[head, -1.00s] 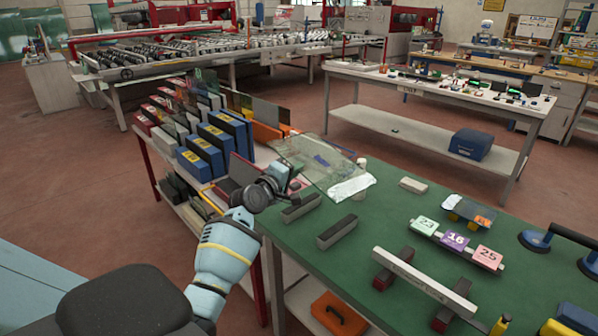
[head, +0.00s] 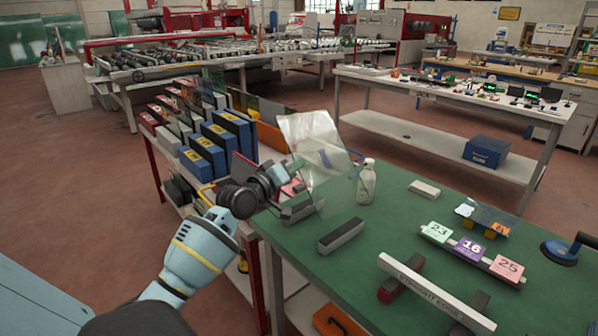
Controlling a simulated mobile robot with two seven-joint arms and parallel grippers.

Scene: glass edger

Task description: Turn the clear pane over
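The clear pane (head: 333,178) is held up over the left end of the green bench (head: 370,270), tilted steeply. It has a whitish patch along its upper part and a small blue mark near its middle. My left gripper (head: 293,171) is shut on the pane's left edge. Things behind the pane show faintly through it. I cannot tell whether its lower edge touches the bench or the grey-topped support blocks. My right gripper is out of view.
A white bottle (head: 366,183) stands just right of the pane. A dark support block (head: 341,236), numbered cards (head: 469,248) and a long white bar (head: 436,292) lie on the bench.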

